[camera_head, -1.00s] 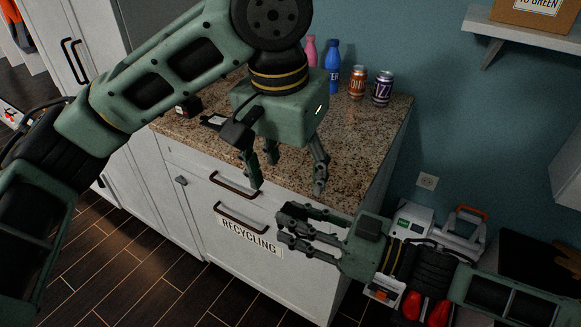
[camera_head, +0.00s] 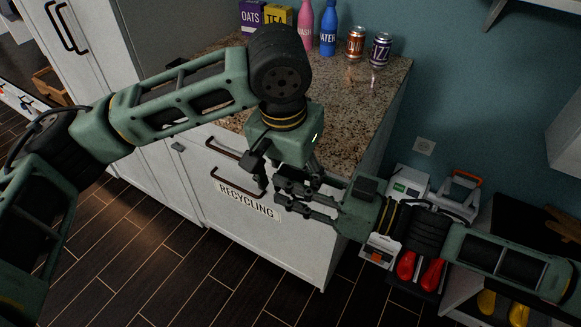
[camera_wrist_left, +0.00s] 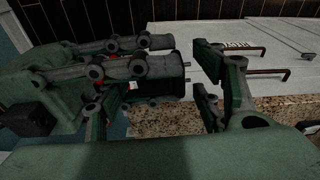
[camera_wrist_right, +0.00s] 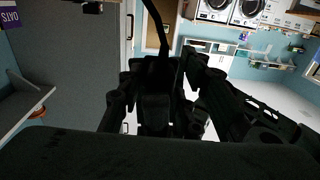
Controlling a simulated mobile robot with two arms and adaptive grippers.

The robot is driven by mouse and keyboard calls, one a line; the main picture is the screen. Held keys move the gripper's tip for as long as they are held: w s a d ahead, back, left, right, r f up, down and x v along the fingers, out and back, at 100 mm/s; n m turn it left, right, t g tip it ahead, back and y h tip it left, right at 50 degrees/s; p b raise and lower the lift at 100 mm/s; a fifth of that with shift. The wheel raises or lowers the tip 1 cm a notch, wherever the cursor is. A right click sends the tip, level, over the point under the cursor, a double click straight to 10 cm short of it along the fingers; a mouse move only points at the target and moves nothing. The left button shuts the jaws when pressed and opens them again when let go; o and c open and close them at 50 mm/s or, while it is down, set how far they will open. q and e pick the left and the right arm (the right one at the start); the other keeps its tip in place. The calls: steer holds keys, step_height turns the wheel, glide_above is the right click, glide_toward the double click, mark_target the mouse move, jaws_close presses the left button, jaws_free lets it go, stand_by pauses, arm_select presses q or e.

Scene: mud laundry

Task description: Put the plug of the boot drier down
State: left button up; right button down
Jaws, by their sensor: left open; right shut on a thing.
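My right gripper (camera_head: 282,194) is shut in front of the counter's front right corner, its fingers pointing left. In the right wrist view a dark block, seemingly the plug (camera_wrist_right: 155,108), sits between its fingers, with a thin dark cord rising from it. The plug is hard to make out in the head view. My left gripper (camera_head: 288,180) points down from above, open, with its fingers around the right gripper's finger area. In the left wrist view the right gripper's fingers and a dark piece (camera_wrist_left: 170,86) lie between the left fingers. I cannot tell whether they touch.
The granite counter (camera_head: 345,120) holds two cans (camera_head: 381,48), bottles (camera_head: 328,30) and boxes at the back; its front right is clear. Below is the recycling drawer (camera_head: 225,190). Red boots (camera_head: 406,265) and a white unit with an orange handle (camera_head: 466,180) stand at right.

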arm_select(q)
steer(key=c, duration=1.2)
steer(key=shift+c, duration=0.3)
arm_select(e)
steer(key=c, duration=1.2)
jaws_free()
